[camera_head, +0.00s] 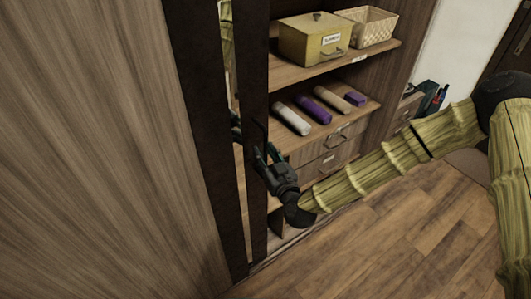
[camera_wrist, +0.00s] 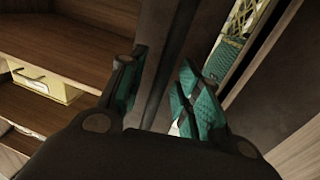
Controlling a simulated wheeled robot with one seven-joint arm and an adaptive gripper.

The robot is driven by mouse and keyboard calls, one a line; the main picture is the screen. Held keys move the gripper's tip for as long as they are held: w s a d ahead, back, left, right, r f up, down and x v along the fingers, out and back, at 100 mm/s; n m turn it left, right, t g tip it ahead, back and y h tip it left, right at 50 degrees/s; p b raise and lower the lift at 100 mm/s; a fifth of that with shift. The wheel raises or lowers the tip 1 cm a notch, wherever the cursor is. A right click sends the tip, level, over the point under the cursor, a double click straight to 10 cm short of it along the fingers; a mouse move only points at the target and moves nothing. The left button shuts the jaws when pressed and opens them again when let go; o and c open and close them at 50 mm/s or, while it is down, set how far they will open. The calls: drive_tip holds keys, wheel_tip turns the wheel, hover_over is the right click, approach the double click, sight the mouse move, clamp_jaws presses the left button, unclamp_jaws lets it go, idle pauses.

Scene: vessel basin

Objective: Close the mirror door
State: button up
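The mirror door shows in the head view as a narrow strip of mirror (camera_head: 236,85) inside a dark frame (camera_head: 254,60), standing at a steep angle in front of the open shelves. My gripper (camera_head: 263,158) is at the right frame edge, about mid-height. In the wrist view my gripper (camera_wrist: 160,95) has its teal-padded fingers spread, one on each side of the dark frame edge (camera_wrist: 172,45). Whether the pads touch it is unclear. The mirror (camera_wrist: 245,45) on the right reflects my arm and gripper. A thin dark handle-like piece shows near the fingers in the head view.
Drawers (camera_head: 330,160) lie below. A wood panel (camera_head: 90,150) fills the left. The floor (camera_head: 400,230) at right is clear beneath my arm.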

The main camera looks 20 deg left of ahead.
clamp_jaws()
